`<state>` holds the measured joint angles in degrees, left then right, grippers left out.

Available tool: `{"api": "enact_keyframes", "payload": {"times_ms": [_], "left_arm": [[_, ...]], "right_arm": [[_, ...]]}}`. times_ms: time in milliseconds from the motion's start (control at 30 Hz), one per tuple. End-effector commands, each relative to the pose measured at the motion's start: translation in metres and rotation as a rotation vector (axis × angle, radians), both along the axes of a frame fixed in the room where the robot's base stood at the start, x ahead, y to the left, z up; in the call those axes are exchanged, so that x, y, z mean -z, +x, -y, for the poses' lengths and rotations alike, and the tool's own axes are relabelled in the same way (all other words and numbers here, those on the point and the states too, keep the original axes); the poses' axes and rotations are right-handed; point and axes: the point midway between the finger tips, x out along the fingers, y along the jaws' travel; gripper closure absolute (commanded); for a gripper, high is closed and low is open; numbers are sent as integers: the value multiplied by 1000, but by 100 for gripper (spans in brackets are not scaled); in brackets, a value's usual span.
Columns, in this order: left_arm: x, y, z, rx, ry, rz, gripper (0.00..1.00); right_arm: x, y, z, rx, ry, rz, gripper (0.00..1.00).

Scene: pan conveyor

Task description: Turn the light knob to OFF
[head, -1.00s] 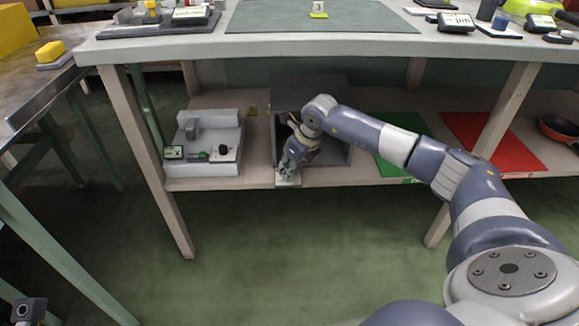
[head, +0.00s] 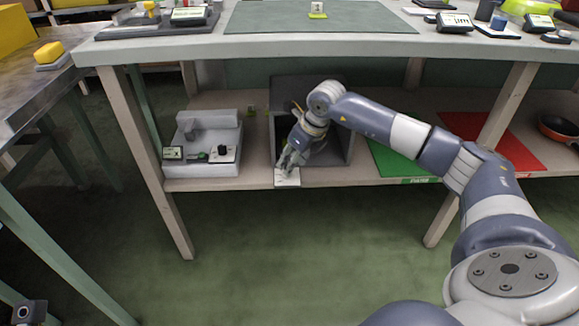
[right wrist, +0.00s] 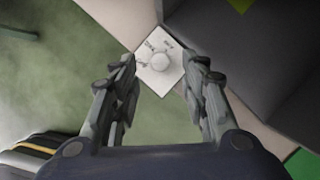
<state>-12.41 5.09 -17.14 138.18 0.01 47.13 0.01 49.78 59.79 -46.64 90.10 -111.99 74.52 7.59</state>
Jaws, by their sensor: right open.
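The light knob (right wrist: 160,62) is a small round white knob on a white plate (right wrist: 149,78) with dark lettering too blurred to read surely. In the right wrist view it lies between and beyond the fingertips of my right gripper (right wrist: 162,78), which is open and not touching it. In the head view the plate (head: 287,181) sits at the lower shelf's front edge, and my right gripper (head: 290,160) is just above it; the knob is not clear there. My left gripper is not in view.
A dark grey open box (head: 340,150) stands right behind the plate. A grey device (head: 210,140) with a small display is to its left. A green mat (head: 388,160) and a red mat (head: 520,158) lie to the right. The tabletop (head: 250,46) overhangs the shelf.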

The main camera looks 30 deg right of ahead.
Motion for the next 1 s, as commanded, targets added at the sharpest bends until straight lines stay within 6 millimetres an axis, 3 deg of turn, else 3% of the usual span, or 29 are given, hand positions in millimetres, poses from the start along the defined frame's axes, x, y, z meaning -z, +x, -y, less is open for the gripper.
{"api": "enact_keyframes", "payload": {"times_ms": [200, 400, 1000], "left_arm": [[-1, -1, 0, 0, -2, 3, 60], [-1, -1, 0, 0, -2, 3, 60], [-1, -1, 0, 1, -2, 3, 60]], "right_arm": [[-43, -17, 5, -1, -2, 3, 59], [-65, -26, 7, 0, -1, 0, 59], [-70, -28, 7, -1, -1, -1, 59]]}}
